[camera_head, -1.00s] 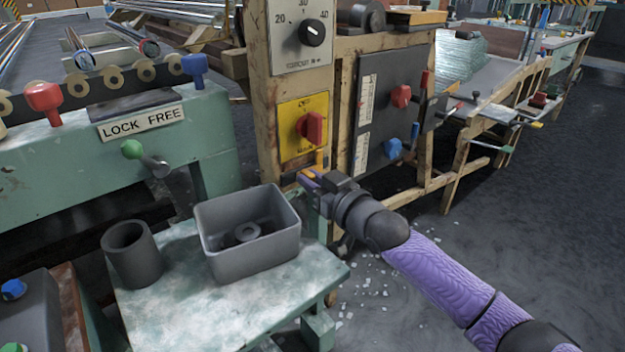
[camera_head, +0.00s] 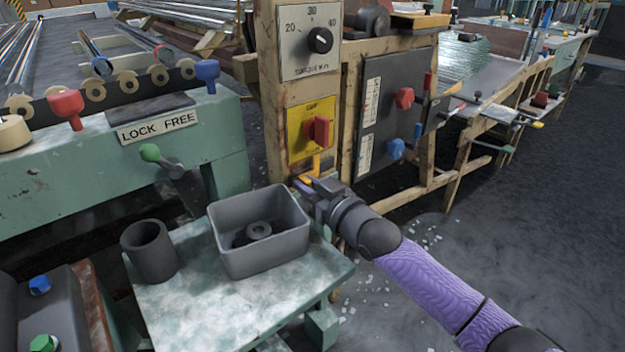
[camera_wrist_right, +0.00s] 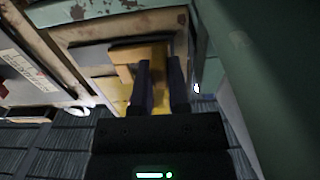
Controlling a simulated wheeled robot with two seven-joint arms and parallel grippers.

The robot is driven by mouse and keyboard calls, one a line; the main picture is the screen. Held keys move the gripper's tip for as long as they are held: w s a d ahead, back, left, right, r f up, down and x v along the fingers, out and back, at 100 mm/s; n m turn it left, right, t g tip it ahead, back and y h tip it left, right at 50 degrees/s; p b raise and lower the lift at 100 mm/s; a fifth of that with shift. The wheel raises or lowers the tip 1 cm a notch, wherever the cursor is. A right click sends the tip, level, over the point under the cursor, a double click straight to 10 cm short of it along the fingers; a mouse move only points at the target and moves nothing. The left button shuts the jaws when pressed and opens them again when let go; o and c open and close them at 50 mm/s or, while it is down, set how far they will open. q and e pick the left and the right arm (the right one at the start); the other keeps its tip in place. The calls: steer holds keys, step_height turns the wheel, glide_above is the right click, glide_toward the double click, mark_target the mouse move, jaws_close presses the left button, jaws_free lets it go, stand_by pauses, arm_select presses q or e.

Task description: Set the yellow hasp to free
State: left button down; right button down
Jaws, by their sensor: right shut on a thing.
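The yellow hasp (camera_head: 316,164) shows as a narrow orange-yellow strip low on the wooden post, under the yellow switch plate. My right gripper (camera_head: 308,184) reaches it from below right. In the right wrist view a yellow bar of the hasp (camera_wrist_right: 159,58) lies between the two dark fingers (camera_wrist_right: 161,85), which are shut on it. The fingers and post hide part of the hasp, so its exact setting cannot be told. My left gripper is in neither view.
A grey bin (camera_head: 262,250) and a dark cup (camera_head: 150,250) stand on the small table left of my right gripper. A red switch (camera_head: 318,130) sits just above.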

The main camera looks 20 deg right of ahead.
steer(key=c, duration=0.6)
jaws_free()
steer(key=shift+a+f, duration=0.1)
steer(key=shift+a, duration=0.15)
steer(key=shift+s, duration=0.15)
arm_select(q)
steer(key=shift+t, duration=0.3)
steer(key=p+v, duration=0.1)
steer(key=p, duration=0.1)
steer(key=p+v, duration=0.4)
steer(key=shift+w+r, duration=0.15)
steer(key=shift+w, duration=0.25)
arm_select(e)
steer(key=v, duration=0.9)
steer(key=shift+s+d, duration=0.2)
steer(key=shift+s, duration=0.15)
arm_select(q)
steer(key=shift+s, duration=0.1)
